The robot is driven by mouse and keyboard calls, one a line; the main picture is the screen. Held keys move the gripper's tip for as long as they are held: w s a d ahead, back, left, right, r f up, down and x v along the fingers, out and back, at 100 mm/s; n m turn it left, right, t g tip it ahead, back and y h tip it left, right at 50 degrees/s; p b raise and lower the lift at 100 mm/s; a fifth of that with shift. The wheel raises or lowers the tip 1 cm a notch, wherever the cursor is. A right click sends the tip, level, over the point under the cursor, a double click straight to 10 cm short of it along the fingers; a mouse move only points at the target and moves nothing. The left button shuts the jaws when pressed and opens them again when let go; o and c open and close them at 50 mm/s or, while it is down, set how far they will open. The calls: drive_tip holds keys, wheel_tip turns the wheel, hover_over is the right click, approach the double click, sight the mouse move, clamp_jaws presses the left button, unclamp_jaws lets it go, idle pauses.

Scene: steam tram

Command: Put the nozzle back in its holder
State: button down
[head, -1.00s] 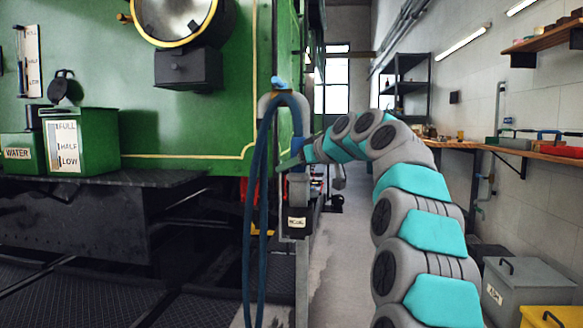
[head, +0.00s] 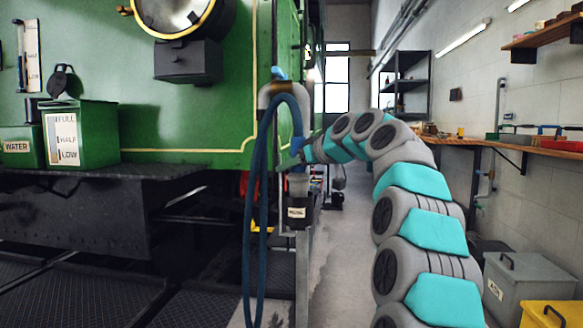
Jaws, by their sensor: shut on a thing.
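My gripper (head: 302,151) is at the end of my arm, just right of the hanging hose and above the holder. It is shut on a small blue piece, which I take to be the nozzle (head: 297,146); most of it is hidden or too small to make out. The holder (head: 298,214) is a dark cup with a small pale label, fixed to a grey post below my gripper. The nozzle is apart from the holder, above it. The blue hose (head: 262,190) hangs in a long loop from a curved grey pipe (head: 267,92).
The green tram (head: 185,120) fills the left, with a dark running board (head: 120,174) and a green water tank (head: 82,132). A workbench (head: 470,143) runs along the right wall. Grey (head: 530,285) and yellow (head: 548,313) bins stand lower right. The aisle floor (head: 335,250) is open.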

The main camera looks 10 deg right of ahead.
drive_tip(key=shift+c, duration=1.3)
unclamp_jaws()
drive_tip(key=v, duration=0.8)
